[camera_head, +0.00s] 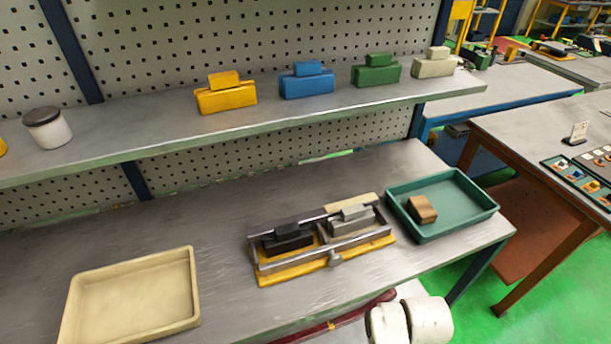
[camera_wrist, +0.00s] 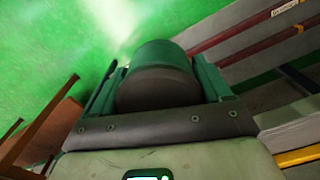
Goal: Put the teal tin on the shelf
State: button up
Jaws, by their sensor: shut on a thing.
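The teal tin (camera_wrist: 165,58) shows in the wrist view as a dark green cylinder with a dark grey-brown end towards the camera. My gripper (camera_wrist: 157,84) is shut on it, with one finger on each side. Green floor shows behind the tin. The tin and my gripper are not seen in the head view. The shelf (camera_head: 150,138) is a long grey board in front of a pegboard, above the workbench.
On the shelf stand a white jar with a dark lid (camera_head: 47,128) and yellow (camera_head: 226,97), blue (camera_head: 306,84), green (camera_head: 376,74) and pale blocks (camera_head: 434,66). Bare shelf lies between jar and yellow block. The bench below holds a cream tray (camera_head: 192,290), a fixture and a green tray (camera_head: 470,218).

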jog(key=shift+s+a+f, duration=0.15)
jog(key=shift+s+a, duration=0.05)
jog(key=shift+w+a, duration=0.1)
jog(key=shift+a, duration=0.25)
jog(key=shift+w+a+r, duration=0.1)
jog(key=shift+w+r, duration=0.05)
jog(key=shift+r, duration=0.1)
jog(key=shift+w+a+r, duration=0.2)
jog(key=shift+w+r, duration=0.25)
jog(key=shift+w, duration=0.1)
jog(key=w+r, duration=0.4)
jog(key=shift+s+d+f+b, duration=0.1)
jog(key=shift+d+f+b, duration=0.1)
jog(key=shift+f+b, duration=1.25)
jog(key=shift+s+d+f+b, duration=0.1)
jog(key=shift+d+f+b, duration=0.1)
jog(key=shift+f+b, duration=1.25)
